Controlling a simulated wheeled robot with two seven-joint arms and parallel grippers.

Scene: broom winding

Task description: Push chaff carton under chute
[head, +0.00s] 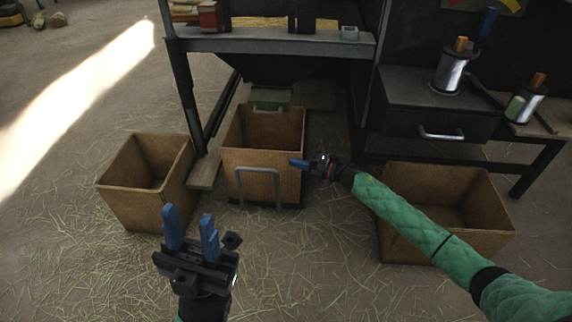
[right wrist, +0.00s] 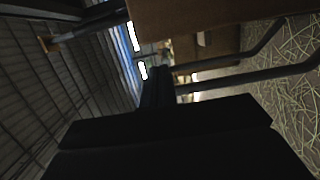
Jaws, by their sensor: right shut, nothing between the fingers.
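A brown open-topped carton (head: 265,172) stands below the dark chute (head: 285,70) under the bench, its front face towards me. A grey U-shaped bar (head: 257,172) is at its front. The carton looks empty inside. My right gripper (head: 297,163) is shut and empty, its blue fingertips at the right part of the carton's front; I cannot tell whether they touch. The right wrist view shows a brown carton wall (right wrist: 185,18) and grey bars (right wrist: 235,72) close by. My left gripper (head: 190,230) is open and empty, in front of the left carton.
Another open carton (head: 125,200) stands at the left and a third (head: 490,205) at the right, below my right arm. A green box with a handle (head: 265,98) is behind the middle carton's rim. A bench leg (head: 186,100) and a wooden board (head: 203,172) stand between cartons. Straw covers the floor.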

